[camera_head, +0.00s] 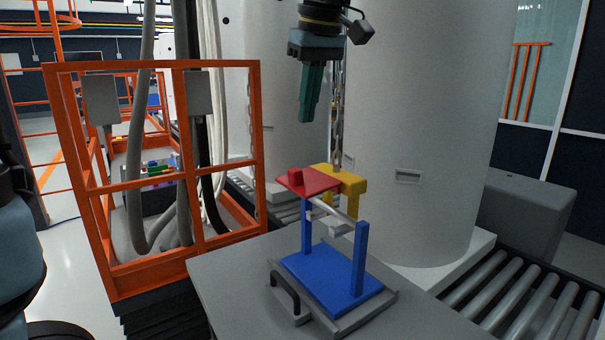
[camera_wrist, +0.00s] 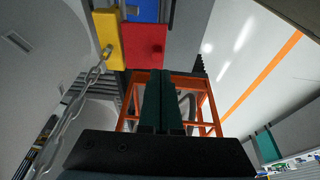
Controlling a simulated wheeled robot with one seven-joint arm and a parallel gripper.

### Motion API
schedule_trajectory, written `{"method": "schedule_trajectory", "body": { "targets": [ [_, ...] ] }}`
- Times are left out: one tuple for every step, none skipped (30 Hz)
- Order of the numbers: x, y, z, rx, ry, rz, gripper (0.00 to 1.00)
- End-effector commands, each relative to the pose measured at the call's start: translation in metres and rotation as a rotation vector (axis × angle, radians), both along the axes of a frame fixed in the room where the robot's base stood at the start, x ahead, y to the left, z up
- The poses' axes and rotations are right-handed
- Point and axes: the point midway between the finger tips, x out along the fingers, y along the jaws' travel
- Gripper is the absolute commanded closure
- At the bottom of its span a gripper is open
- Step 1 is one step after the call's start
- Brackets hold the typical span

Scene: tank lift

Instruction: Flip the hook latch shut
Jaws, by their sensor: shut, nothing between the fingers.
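The yellow hook (camera_head: 347,184) hangs on a chain (camera_head: 337,118) and sits at the top bar of the blue frame (camera_head: 361,245). A red piece with a raised knob (camera_head: 307,182), which looks like the latch, lies beside the hook at its left; I cannot tell whether it is closed. My gripper (camera_head: 304,120) points down, shut and empty, above and apart from the red piece. In the wrist view the shut fingers (camera_wrist: 162,73) lie just below the red piece (camera_wrist: 146,45) in the picture, with the yellow hook (camera_wrist: 109,38) to its left.
The blue frame stands on a grey plate with a dark handle (camera_head: 287,294) on a grey table (camera_head: 230,290). An orange railing (camera_head: 88,190) stands at left. A large white tank (camera_head: 425,120) is close behind, and a roller conveyor (camera_head: 525,310) runs at right.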

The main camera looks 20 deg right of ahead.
Motion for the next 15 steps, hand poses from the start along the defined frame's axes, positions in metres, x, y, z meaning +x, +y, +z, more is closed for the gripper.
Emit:
{"method": "schedule_trajectory", "body": {
  "targets": [
    [0.001, 0.000, -0.004, 0.003, 0.002, 0.001, 1.00],
    [0.002, 0.001, -0.007, 0.003, 0.002, 0.001, 1.00],
    [0.004, 0.001, -0.012, 0.004, 0.002, 0.000, 1.00],
    [0.005, 0.001, -0.016, 0.005, 0.003, 0.000, 1.00],
    [0.006, 0.001, -0.021, 0.003, 0.003, 0.001, 1.00],
    [0.009, 0.002, -0.029, 0.005, 0.003, 0.002, 1.00],
    [0.010, 0.002, -0.034, 0.006, 0.003, 0.001, 1.00],
    [0.012, 0.002, -0.041, 0.006, 0.004, 0.001, 1.00],
    [0.014, 0.002, -0.049, 0.005, 0.004, 0.001, 1.00],
    [0.016, 0.002, -0.055, 0.006, 0.004, 0.001, 1.00],
    [0.018, 0.002, -0.060, 0.005, 0.003, 0.000, 1.00],
    [0.020, 0.002, -0.069, 0.006, 0.004, 0.001, 1.00],
    [0.022, 0.003, -0.075, 0.006, 0.004, 0.002, 1.00],
    [0.024, 0.002, -0.080, 0.005, 0.004, 0.002, 1.00],
    [0.026, 0.003, -0.088, 0.005, 0.004, 0.003, 1.00]
  ]
}}
